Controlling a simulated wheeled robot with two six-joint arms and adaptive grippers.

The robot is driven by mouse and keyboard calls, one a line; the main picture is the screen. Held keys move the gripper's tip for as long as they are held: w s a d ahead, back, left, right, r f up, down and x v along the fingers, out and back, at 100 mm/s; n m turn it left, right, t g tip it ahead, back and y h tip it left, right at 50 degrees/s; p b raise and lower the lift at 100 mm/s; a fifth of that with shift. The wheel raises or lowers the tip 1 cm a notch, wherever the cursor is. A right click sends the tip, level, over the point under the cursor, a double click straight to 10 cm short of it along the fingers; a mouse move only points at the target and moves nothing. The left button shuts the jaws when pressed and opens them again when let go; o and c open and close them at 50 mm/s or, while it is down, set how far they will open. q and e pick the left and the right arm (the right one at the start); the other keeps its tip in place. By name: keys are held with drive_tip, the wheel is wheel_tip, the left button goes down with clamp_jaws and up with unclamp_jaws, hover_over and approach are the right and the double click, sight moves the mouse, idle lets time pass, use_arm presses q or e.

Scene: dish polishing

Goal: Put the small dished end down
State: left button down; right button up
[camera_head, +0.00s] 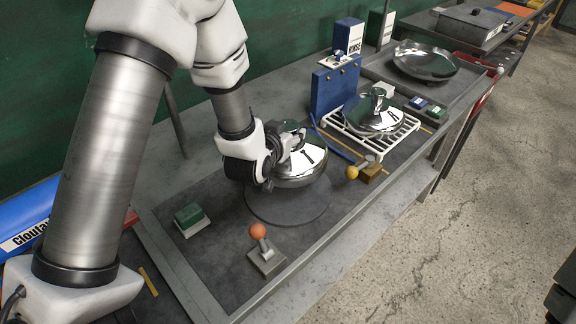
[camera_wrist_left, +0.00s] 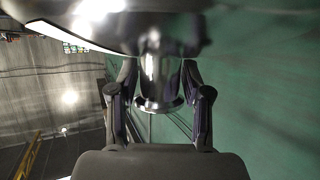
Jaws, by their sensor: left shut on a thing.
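A shiny small dished end (camera_head: 303,166) is dome up over a dark round pad (camera_head: 290,212) on the bench. My left gripper (camera_head: 286,150) is shut on its knob, reaching in from the left side. In the left wrist view the metal knob (camera_wrist_left: 159,88) stands between my two fingers, and the dish's underside or rim fills the top of the picture. I cannot tell whether the dish touches the pad or hangs just above it. My right gripper is not in view.
A second polished lid (camera_head: 372,117) sits on a white rack (camera_head: 411,127). A large dish (camera_head: 426,62) lies farther back. An orange-knobbed lever (camera_head: 265,252), a yellow-knobbed lever (camera_head: 357,170) and a green block (camera_head: 189,215) stand near the pad. A blue holder (camera_head: 333,91) is behind.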

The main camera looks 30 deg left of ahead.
sight(277, 165)
use_arm(q)
wheel_tip(277, 165, down, 6)
drive_tip(key=shift+r+p, duration=0.15)
drive_tip(key=shift+p, duration=0.2)
drive_tip(key=shift+w+f, duration=0.1)
drive_tip(key=shift+f, duration=0.15)
drive_tip(key=shift+f, duration=0.1)
drive_tip(key=c, duration=0.5)
unclamp_jaws()
drive_tip(key=b+v, duration=0.2)
drive_tip(key=v, duration=0.6)
